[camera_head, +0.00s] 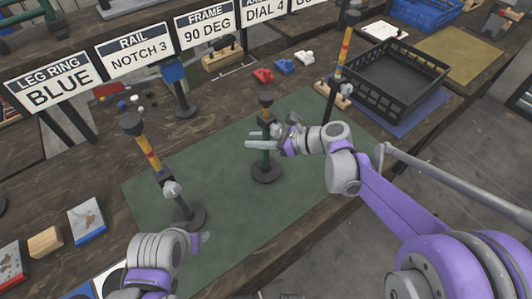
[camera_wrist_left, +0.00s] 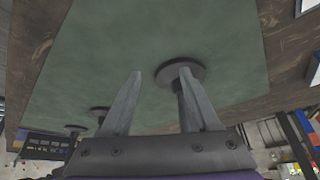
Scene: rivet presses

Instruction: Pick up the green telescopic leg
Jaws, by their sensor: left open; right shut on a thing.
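The green telescopic leg (camera_head: 266,129) stands upright on its round dark base near the middle of the green mat (camera_head: 228,208). My right gripper (camera_head: 262,144) is shut on its stem at mid height; the fingers partly hide the stem. The base appears to rest on the mat. My left gripper (camera_head: 190,232) is at the near left, by the base of a banded leg, and its fingers are partly hidden in the head view. In the left wrist view my left gripper (camera_wrist_left: 158,90) is open, with a leg base (camera_wrist_left: 180,70) beyond the right finger.
A leg with yellow, red and blue bands (camera_head: 149,157) stands on the mat's left. Another banded leg (camera_head: 345,48) stands at the back right by a black crate (camera_head: 402,85). Small blocks (camera_head: 88,222) lie at the left. Signs (camera_head: 50,84) line the back. The mat's front is clear.

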